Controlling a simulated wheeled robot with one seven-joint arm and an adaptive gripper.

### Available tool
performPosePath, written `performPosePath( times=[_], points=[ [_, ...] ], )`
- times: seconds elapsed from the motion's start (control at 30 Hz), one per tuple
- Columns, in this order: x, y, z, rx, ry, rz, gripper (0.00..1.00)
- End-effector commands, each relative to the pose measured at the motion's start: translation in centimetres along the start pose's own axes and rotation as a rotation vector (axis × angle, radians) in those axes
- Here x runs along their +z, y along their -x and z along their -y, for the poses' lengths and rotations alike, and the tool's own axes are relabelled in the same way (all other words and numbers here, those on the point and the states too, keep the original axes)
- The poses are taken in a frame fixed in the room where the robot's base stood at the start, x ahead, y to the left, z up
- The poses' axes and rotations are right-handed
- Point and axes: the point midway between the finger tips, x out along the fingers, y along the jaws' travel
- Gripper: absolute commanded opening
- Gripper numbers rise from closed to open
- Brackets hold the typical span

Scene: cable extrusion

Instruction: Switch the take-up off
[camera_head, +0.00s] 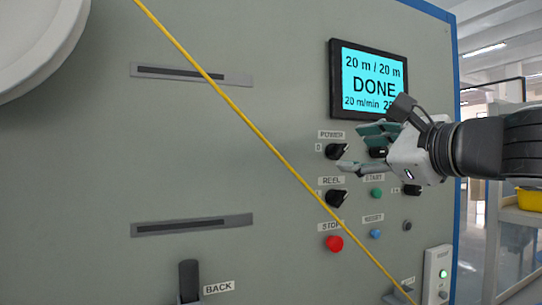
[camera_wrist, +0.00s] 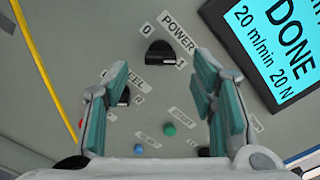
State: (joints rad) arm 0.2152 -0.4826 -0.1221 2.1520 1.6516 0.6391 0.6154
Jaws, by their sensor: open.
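The take-up's grey front panel (camera_head: 200,110) carries a black POWER knob (camera_head: 336,151) below the display, with marks 0 and 1. In the wrist view the POWER knob (camera_wrist: 160,53) appears between my fingertips; which mark it points to is hard to tell. My gripper (camera_head: 353,149) comes in from the right, fingers open and empty, just in front of the panel by the knob. It also shows in the wrist view (camera_wrist: 162,65). I cannot tell whether a finger touches the knob. The display (camera_head: 373,80) reads "20 m / 20 m DONE".
Below are the REEL knob (camera_head: 336,198), red STOP button (camera_head: 334,243), green START button (camera_head: 377,193) and blue RESET button (camera_head: 375,233). Another black knob (camera_head: 378,152) sits partly behind my gripper. A yellow cable (camera_head: 260,133) runs diagonally across the panel. A BACK lever (camera_head: 189,278) stands lower left.

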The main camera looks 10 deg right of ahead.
Motion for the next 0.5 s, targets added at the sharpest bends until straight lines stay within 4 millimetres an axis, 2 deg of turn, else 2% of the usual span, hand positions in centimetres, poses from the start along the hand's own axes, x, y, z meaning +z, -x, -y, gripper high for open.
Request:
performPosePath(
  times=[0.03, 0.2, 0.5],
  points=[
    [-0.1, -1.1, -0.1, 0.002, 0.000, -0.001, 0.52],
    [-0.1, -3.5, 0.0, 0.001, 0.000, 0.000, 0.52],
    [0.0, -4.9, 0.0, -0.001, 0.000, -0.001, 0.52]
  ],
)
